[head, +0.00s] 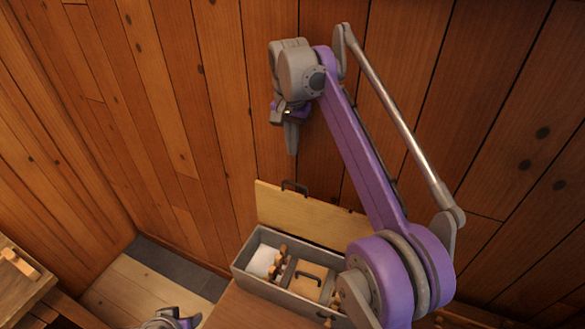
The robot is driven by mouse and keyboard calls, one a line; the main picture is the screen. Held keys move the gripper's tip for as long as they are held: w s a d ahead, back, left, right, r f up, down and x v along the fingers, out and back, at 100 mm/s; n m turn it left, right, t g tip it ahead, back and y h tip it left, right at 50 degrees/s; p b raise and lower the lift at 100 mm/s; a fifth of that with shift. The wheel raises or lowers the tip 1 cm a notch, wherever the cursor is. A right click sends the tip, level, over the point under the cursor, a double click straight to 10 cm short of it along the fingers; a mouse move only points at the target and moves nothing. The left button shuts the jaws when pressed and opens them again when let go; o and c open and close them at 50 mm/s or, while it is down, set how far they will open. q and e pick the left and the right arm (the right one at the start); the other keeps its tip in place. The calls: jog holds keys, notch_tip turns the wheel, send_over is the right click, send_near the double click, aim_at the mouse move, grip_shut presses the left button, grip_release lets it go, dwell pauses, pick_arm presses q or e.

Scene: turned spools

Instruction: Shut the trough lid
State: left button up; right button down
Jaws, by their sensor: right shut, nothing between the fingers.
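The trough (245,272) is a long grey box at the lower middle of the head view. Its pale wooden lid (300,215) stands raised along the back side, with a dark handle (295,186) at its top edge. The trough is open, and its far right part is hidden behind my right arm. My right gripper (292,150) is shut and empty, pointing down, and appears above the lid handle, apart from it. A small part of my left gripper (172,319) shows at the bottom edge; its fingers cannot be made out.
Inside the trough are a white block (262,260), brown turned spools (279,262) and a wooden panel with a dark handle (307,279). A wooden surface (20,285) with a light piece on it is at the lower left. Plank walls stand behind and left.

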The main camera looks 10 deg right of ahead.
pick_arm(q)
jog(key=f+b, duration=0.1)
jog(key=s+f, duration=0.1)
jog(key=shift+s+f+b, duration=0.2)
jog(key=shift+f+b, duration=0.15)
jog(key=shift+b, duration=0.05)
pick_arm(e)
jog(key=f, duration=1)
jog(key=shift+w+d, duration=0.15)
jog(key=shift+w, duration=0.1)
